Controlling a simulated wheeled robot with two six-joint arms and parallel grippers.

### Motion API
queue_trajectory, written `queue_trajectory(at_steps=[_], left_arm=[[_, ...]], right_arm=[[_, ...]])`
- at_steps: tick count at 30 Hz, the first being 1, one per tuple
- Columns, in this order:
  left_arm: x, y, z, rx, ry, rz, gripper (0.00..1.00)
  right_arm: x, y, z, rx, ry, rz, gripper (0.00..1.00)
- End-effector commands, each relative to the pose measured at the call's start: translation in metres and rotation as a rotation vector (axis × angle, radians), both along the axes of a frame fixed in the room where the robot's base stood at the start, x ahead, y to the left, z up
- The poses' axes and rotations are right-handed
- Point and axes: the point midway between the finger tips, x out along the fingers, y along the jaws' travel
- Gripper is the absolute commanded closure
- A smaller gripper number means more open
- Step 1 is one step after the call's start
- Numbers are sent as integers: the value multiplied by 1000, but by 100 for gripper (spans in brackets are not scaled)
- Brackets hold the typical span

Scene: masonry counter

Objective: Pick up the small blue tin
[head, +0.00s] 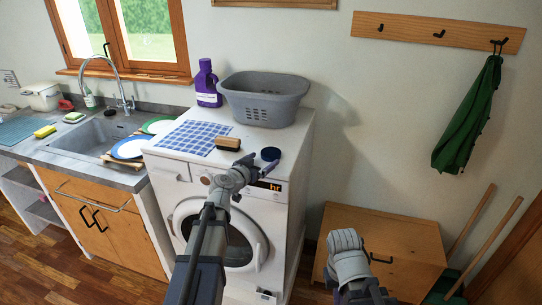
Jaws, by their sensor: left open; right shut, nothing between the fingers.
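A small dark blue tin (270,153) stands near the front right edge of the washing machine's top in the head view. My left gripper (260,164) is open, with its fingers low over the front edge, right beside the tin at its front left. I cannot tell whether a finger touches the tin or reaches around it. My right gripper (345,238) is shut and empty, far below and to the right, in front of the wooden cabinet.
On the white washing machine (288,210) lie a wooden brush (228,144), a checked blue cloth (195,137), a purple bottle (207,84) and a grey laundry basket (263,97) behind the tin. A sink (95,135) with plates is at left. A low wooden cabinet (400,240) stands at right.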

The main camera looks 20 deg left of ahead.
Motion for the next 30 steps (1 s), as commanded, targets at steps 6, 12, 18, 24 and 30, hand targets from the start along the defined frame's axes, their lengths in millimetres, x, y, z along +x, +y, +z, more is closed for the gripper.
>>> queue_trajectory(at_steps=[6, 12, 18, 24, 30], left_arm=[[21, -3, -1, 0, 0, -1, 0], [48, -9, -6, 1, 0, -1, 0], [50, -10, -5, 0, 0, 0, 0], [50, -10, -5, 0, 0, 0, 16], [50, -10, -5, 0, 0, 0, 38]], right_arm=[[0, 0, -1, 0, 0, 0, 100], [0, 0, -6, 0, 0, 0, 100], [0, 0, -5, 0, 0, 0, 100], [0, 0, -5, 0, 0, 0, 100], [0, 0, -5, 0, 0, 0, 100]])
